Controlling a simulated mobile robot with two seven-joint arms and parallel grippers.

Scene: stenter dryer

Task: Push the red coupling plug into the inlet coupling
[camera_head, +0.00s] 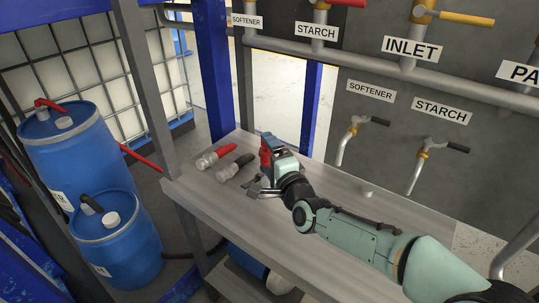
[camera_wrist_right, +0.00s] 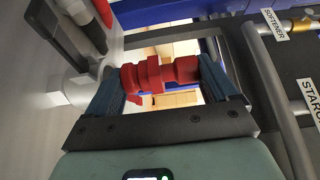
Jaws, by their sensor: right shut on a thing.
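My right gripper (camera_head: 268,172) is above the grey bench, near its left end. Its two fingers are closed on a red coupling plug (camera_wrist_right: 158,74), which lies across between them in the right wrist view. In the head view only part of the red plug (camera_head: 265,152) shows beside the gripper, which hides the rest. The held plug is apart from the couplings on the bench. An INLET label (camera_head: 411,48) is on the upper pipe at the back; I cannot tell which part is the inlet coupling. My left gripper is not in view.
A red-ended hose coupling (camera_head: 216,155) and a black-ended one (camera_head: 236,166) lie left of the gripper on the bench (camera_head: 330,225). A small pale stub (camera_head: 367,190) stands to the right. Softener (camera_head: 352,135) and starch (camera_head: 424,160) taps hang behind. Blue drums (camera_head: 75,145) stand left.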

